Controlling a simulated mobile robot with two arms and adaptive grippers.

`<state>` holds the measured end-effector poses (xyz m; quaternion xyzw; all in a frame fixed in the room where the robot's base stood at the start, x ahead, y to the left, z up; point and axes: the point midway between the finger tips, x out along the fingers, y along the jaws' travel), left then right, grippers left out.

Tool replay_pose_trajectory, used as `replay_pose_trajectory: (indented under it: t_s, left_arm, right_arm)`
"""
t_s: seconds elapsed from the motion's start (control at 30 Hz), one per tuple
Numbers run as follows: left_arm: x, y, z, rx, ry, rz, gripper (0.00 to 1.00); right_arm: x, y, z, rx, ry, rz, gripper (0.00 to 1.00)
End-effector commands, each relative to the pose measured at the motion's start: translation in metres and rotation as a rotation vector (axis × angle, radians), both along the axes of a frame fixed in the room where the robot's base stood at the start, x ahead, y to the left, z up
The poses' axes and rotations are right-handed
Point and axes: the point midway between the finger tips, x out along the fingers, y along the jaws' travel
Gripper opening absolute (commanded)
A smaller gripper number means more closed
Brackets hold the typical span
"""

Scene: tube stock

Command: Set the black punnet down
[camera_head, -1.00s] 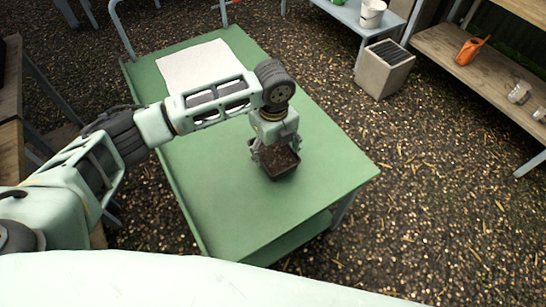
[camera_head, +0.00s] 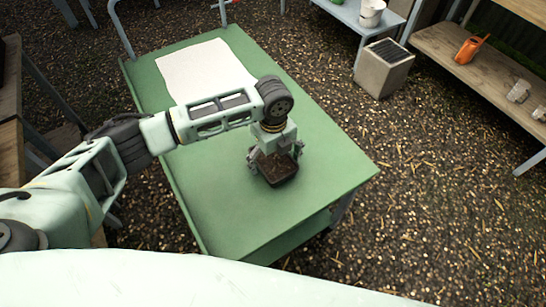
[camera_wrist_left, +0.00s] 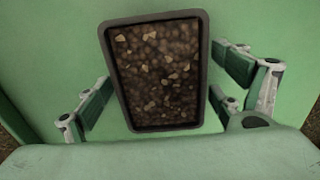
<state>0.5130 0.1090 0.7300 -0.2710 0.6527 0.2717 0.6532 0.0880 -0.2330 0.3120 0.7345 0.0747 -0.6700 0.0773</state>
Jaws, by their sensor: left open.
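The black punnet (camera_head: 279,178), filled with brown soil, rests on the green table (camera_head: 225,200) towards its near right part. It also shows in the left wrist view (camera_wrist_left: 105,60), seen from above with its dark rim and stony soil. My left gripper (camera_head: 276,158) is right at the punnet, its fingers spread on both sides of it. In the left wrist view my left gripper (camera_wrist_left: 160,95) is open, with a gap of green tabletop between the finger pads and the punnet's sides. My right gripper is not in view.
A white sheet (camera_head: 203,70) lies on the far part of the table. Much of the tabletop around the punnet is clear. A grey bin (camera_head: 383,70) stands on the ground beyond. A wooden shelf (camera_head: 480,70) at right holds an orange watering can (camera_head: 468,50).

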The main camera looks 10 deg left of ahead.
Motion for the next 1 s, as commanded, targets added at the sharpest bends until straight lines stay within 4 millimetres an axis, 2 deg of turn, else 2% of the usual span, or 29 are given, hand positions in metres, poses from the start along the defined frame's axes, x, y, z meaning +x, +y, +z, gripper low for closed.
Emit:
replay_pose_trajectory:
  t_s: [0.23, 0.37, 0.8, 1.0]
  left_arm:
    - [0.000, 0.000, 0.002, 0.001, -0.001, 0.000, 0.88]
    - [0.001, 0.000, 0.013, 0.000, -0.003, 0.000, 0.88]
    - [0.001, 0.000, 0.101, -0.001, -0.004, 0.000, 0.88]
    - [0.001, 0.000, 0.120, -0.001, -0.001, 0.001, 0.88]
  right_arm:
    - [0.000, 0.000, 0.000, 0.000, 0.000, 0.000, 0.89]
    - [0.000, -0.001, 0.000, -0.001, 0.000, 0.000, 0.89]
    - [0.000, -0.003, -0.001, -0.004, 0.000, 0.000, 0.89]
    - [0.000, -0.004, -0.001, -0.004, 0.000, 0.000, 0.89]
